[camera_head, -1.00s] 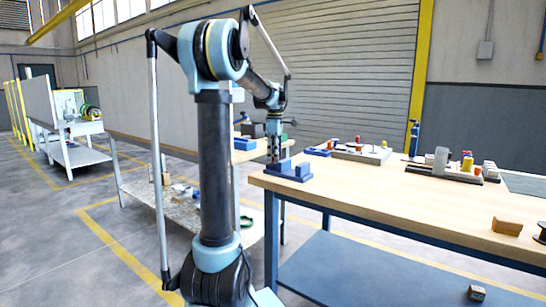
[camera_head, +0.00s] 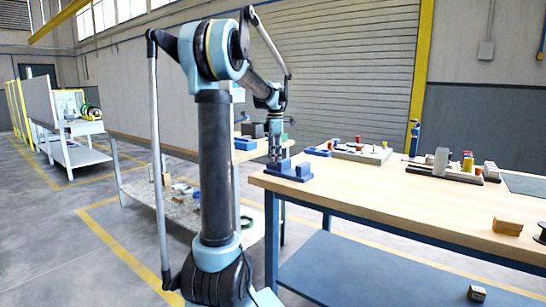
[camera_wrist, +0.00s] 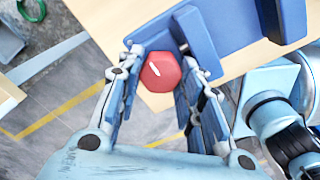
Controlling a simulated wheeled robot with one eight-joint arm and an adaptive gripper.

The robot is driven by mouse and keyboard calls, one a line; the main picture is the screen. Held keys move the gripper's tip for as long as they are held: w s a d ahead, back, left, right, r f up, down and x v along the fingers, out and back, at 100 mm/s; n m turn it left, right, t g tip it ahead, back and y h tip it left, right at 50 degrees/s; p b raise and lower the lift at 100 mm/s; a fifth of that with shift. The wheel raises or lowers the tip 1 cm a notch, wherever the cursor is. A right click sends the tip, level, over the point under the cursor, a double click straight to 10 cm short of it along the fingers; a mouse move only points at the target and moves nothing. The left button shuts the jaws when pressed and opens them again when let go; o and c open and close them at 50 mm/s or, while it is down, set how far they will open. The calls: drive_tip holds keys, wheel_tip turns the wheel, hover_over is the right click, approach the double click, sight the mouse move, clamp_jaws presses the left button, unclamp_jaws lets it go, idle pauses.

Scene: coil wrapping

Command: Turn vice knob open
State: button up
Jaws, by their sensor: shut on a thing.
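The blue vice (camera_head: 298,170) sits at the near left corner of the wooden table; its blue body (camera_wrist: 233,22) also shows in the wrist view. The round red knob (camera_wrist: 160,71) with a white line mark projects from the vice past the table edge. The line tilts from upper left to lower right. My gripper (camera_wrist: 162,62) is shut on the knob, with one finger on its left and the other on its right. In the head view my gripper (camera_head: 275,158) points down beside the vice, and the knob is hidden there.
The wooden table (camera_head: 400,205) has a clear middle. A grey fixture with several small coloured parts (camera_head: 445,168) stands at its back right, and another fixture (camera_head: 362,152) at the back. A box (camera_head: 508,226) lies near the right edge. A lower bench (camera_head: 180,205) stands behind my arm.

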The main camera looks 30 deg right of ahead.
drive_tip(key=shift+d, duration=0.2)
drive_tip(key=o, duration=1.1)
drive_tip(key=shift+c, duration=0.2)
drive_tip(key=shift+w+r, duration=0.1)
drive_tip(key=shift+r, duration=3.8)
